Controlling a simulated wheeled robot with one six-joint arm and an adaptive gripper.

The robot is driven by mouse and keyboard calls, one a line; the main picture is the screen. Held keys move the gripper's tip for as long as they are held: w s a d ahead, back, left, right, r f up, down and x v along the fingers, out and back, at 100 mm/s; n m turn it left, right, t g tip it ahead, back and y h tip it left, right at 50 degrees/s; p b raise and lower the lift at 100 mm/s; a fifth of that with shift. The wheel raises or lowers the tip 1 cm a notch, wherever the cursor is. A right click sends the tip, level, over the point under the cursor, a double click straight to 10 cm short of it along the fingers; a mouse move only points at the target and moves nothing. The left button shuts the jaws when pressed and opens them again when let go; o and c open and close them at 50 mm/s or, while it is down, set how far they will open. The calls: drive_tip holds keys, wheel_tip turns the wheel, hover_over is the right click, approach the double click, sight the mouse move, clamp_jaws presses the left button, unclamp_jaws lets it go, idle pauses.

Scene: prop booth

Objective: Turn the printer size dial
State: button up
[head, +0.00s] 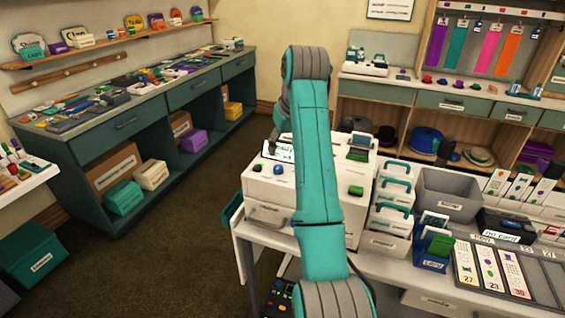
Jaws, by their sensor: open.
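The printer (260,195) looks to be the large white box in the middle of the head view, on a white counter. I cannot tell which is the size dial. A white card with writing (283,152) stands at the back of the box. My gripper (272,146) is small and dark, open, above the back left of the box, apart from the knobs as far as I can tell. My teal arm hides the box's middle.
White bins with teal handles (391,218), a grey bin (447,193) and a card tray (490,268) crowd the counter at right. A teal cabinet (150,120) stands at left. Shelves with hats (425,140) stand behind. The brown floor (190,240) at left is clear.

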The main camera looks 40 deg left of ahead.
sight(278, 167)
drive_tip(key=x, duration=0.9)
clamp_jaws()
drive_tip(key=shift+m, duration=0.4)
drive_tip(key=m, duration=0.1)
drive_tip(key=m+t+h, duration=0.1)
drive_tip(key=m, duration=0.1)
drive_tip(key=shift+s+a+f+m, duration=0.1)
drive_tip(key=shift+a+m, duration=0.05)
drive_tip(key=shift+m, duration=0.15)
drive_tip(key=shift+a+m+t+h, duration=0.1)
drive_tip(key=shift+m+t+h, duration=0.25)
drive_tip(key=shift+m, duration=0.8)
drive_tip(key=shift+m+t+h, duration=0.15)
drive_tip(key=shift+m+h, duration=0.4)
drive_tip(key=shift+m, duration=0.6)
